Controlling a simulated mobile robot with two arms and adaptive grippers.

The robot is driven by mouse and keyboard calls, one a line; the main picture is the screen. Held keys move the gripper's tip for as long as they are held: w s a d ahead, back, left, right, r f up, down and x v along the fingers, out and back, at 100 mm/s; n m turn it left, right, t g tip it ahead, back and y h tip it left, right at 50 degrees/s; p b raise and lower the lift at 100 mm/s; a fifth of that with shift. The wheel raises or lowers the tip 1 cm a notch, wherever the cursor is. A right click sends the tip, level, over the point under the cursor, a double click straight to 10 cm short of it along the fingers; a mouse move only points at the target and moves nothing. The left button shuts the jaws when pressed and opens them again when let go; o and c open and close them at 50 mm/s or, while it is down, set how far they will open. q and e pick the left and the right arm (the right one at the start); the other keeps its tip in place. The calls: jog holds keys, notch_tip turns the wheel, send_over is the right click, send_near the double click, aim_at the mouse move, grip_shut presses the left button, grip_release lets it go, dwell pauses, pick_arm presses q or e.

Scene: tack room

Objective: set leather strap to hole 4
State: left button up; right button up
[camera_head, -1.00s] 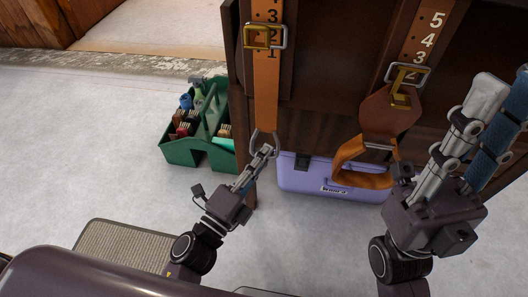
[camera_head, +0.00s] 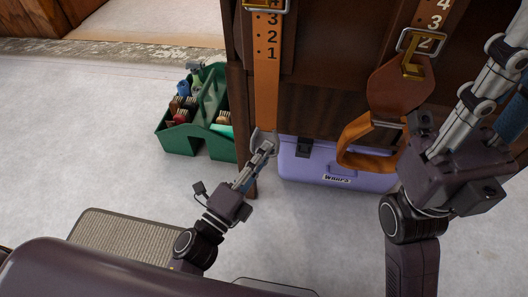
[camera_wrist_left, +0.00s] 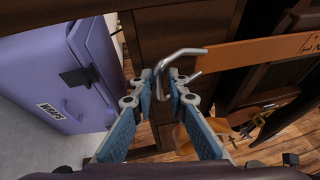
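The orange leather strap (camera_head: 267,95) hangs on the dark wooden rack, with the numbers 3, 2 and 1 showing below its buckle (camera_head: 266,5). The buckle is cut by the top edge, so its hole is hidden. A metal hook (camera_head: 262,135) ends the strap. My left gripper (camera_head: 264,149) is at this hook. In the left wrist view the hook (camera_wrist_left: 181,53) sits between the closed-in fingers (camera_wrist_left: 164,78), and the strap (camera_wrist_left: 255,53) runs off to the right. My right gripper (camera_head: 516,55) has its fingers apart, empty, partly cut off at the right.
A second strap with a brown leather piece (camera_head: 400,88) and orange loop (camera_head: 352,143) hangs at right, close to my right gripper. A lilac box (camera_head: 335,170) stands below. A green caddy (camera_head: 182,139) with brushes and a mat (camera_head: 120,240) lie left on pale floor.

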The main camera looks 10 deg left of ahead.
pick_arm(q)
jog(key=v, duration=1.2)
dwell(0.5)
